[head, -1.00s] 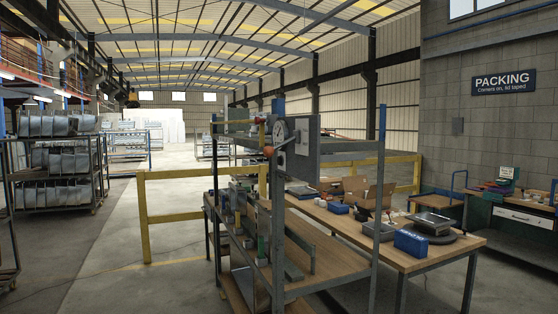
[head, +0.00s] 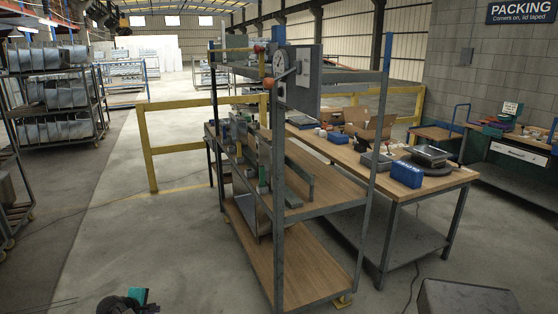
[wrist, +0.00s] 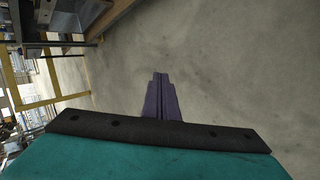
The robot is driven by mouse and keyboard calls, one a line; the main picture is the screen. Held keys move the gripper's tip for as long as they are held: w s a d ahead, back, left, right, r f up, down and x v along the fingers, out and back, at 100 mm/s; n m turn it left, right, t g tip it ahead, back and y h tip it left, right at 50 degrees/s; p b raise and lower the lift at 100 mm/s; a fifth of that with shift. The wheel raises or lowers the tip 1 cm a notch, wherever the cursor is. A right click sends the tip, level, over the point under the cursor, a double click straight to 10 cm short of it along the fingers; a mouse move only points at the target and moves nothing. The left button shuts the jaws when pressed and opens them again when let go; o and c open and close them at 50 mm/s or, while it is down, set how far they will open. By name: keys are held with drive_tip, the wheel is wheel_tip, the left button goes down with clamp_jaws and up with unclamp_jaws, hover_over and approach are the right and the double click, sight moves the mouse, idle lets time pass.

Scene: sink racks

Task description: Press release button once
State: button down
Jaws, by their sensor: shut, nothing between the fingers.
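No part that I can clearly tell as the release button shows. Orange-red knobs (head: 268,83) sit by the dial. My gripper (wrist: 161,78) shows in the wrist view as two dark purple fingers, shut together and empty, over bare floor. In the head view, a teal and black part of my arm (head: 137,297) shows low at the left, well apart from the rack.
A wooden bench (head: 440,182) with a blue box (head: 407,173) stands right of the rack. A yellow rail (head: 150,150) runs behind. A cart with metal parts (head: 55,95) stands at the left. A grey box top (head: 465,298) is at the lower right.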

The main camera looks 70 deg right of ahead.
sight(279, 92)
drive_tip(key=s+d+r+h+p, duration=0.1)
drive_tip(key=s+d+r+h, duration=0.1)
drive_tip(key=d+r, duration=0.8)
drive_tip(key=s+d+r+n+h+p, duration=0.1)
drive_tip(key=s+d+r+h, duration=0.15)
drive_tip(key=d+r, duration=0.7)
drive_tip(key=s+d+r+h+p, duration=0.15)
drive_tip(key=d+r, duration=0.35)
drive_tip(key=r, duration=1)
drive_tip(key=s+d+r+g+h, duration=0.1)
drive_tip(key=s+r, duration=0.4)
drive_tip(key=r, duration=0.6)
drive_tip(key=s+d+r+n+g+h+p, duration=0.1)
drive_tip(key=s+d+r+h, duration=0.2)
drive_tip(key=r, duration=0.8)
drive_tip(key=s+d+r+g+h, duration=0.1)
drive_tip(key=s+d+r+h, duration=0.1)
drive_tip(key=s+d+r, duration=0.3)
drive_tip(key=s+r, duration=0.4)
drive_tip(key=r, duration=0.2)
drive_tip(key=shift+s+r+g+p, duration=0.25)
drive_tip(key=shift+r+g+p, duration=0.05)
drive_tip(key=shift+r+p, duration=0.05)
drive_tip(key=s+d+p, duration=0.1)
drive_tip(key=s+d, duration=0.4)
drive_tip(key=s, duration=0.1)
drive_tip(key=shift+s+d, duration=0.25)
drive_tip(key=shift+s, duration=0.15)
